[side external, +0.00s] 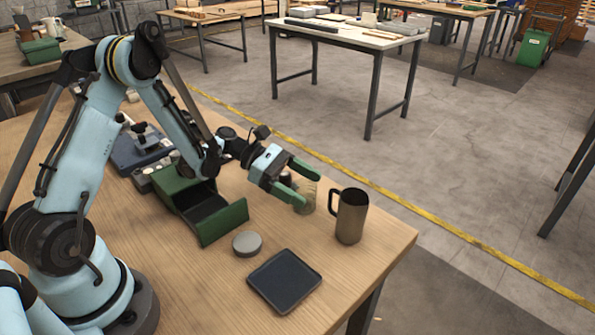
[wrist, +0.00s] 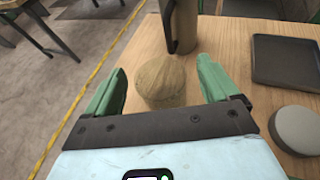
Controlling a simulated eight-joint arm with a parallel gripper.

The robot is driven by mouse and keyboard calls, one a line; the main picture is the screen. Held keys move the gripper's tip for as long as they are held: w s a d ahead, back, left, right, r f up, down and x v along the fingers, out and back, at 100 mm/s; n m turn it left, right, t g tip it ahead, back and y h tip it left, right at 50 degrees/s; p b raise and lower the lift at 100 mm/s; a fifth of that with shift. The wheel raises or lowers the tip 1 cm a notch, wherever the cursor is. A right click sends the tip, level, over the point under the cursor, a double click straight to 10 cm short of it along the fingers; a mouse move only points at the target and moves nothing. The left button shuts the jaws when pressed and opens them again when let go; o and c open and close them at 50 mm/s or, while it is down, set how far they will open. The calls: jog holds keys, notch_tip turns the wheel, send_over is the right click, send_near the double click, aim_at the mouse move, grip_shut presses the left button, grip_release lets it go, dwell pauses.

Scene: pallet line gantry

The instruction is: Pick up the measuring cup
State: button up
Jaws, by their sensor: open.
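The measuring cup (side external: 308,200) looks like a small clear vessel with faint markings, standing on the wooden table. In the wrist view the same cup (wrist: 160,84) is a round, see-through shape tinted by the wood. My gripper (side external: 304,183) is open, with one green finger on each side of the cup. In the wrist view my gripper (wrist: 161,68) shows gaps between both fingers and the cup. In the side view the near finger hides part of the cup.
A tall metal mug (side external: 351,217) with a handle stands just beyond the fingertips. A dark square tray (side external: 284,280) and a round grey lid-like disc (side external: 247,244) lie nearer. An open green box (side external: 224,222) stands left. The table's edge is beyond the mug.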

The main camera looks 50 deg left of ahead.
jog(key=shift+w+d+f, duration=0.15)
jog(key=shift+d+f, duration=0.05)
jog(key=shift+d, duration=0.2)
jog(key=c, duration=1.1)
jog(key=shift+r, duration=0.15)
